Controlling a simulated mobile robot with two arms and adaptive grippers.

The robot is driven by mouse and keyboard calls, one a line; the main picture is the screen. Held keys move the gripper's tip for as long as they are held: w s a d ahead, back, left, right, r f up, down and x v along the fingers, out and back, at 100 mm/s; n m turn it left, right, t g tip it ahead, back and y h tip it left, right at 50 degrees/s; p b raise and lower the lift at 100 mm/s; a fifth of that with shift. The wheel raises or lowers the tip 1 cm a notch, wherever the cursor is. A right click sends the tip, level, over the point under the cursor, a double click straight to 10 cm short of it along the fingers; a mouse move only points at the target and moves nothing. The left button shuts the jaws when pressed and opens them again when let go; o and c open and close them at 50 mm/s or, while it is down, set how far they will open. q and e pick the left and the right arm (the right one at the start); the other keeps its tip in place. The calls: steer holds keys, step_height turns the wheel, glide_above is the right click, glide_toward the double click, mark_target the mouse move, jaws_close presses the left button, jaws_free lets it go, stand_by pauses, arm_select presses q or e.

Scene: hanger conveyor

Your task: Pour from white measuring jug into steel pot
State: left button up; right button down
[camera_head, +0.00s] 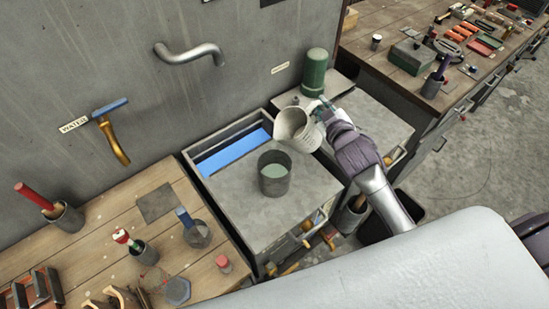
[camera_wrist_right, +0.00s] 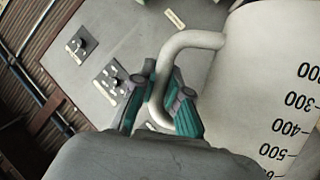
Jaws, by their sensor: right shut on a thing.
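The white measuring jug (camera_head: 296,131) is off the surface, to the upper right of the steel pot in the head view. It looks tilted toward the pot; I see no stream between them. The steel pot (camera_head: 274,184) stands upright on the grey cabinet top and holds pale greenish liquid. My right gripper (camera_head: 322,108) is shut on the jug's handle. In the right wrist view the gripper (camera_wrist_right: 162,100) closes around the curved handle, and the jug's wall (camera_wrist_right: 255,75) shows printed volume marks. My left gripper is not in view.
A blue-lined basin (camera_head: 234,153) lies behind the pot. A green cylinder (camera_head: 314,72) stands on the cabinet behind the jug. A wooden bench (camera_head: 110,210) with tools is at left, another at upper right. A tap (camera_head: 113,135) is on the wall.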

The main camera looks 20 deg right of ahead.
steer(key=shift+d+f+m+g+p, duration=0.2)
steer(key=shift+f+m+g+p, duration=0.25)
steer(key=shift+m, duration=0.35)
steer(key=shift+f+y, duration=0.35)
steer(key=shift+y, duration=0.05)
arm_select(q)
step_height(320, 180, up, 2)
arm_select(e)
steer(key=shift+f+m, duration=0.1)
steer(key=shift+m, duration=0.2)
steer(key=shift+w, duration=0.1)
steer(key=shift+a+f+m+g+y, duration=0.3)
steer(key=shift+f+m, duration=0.25)
steer(key=shift+f, duration=0.3)
steer(key=shift+a+f+m+g+y, duration=0.15)
steer(key=shift+f+m+y, duration=0.35)
steer(key=shift+f, duration=0.35)
steer(key=shift+s+r, duration=0.15)
steer(key=shift+s, duration=0.05)
steer(key=shift+r, duration=1.4)
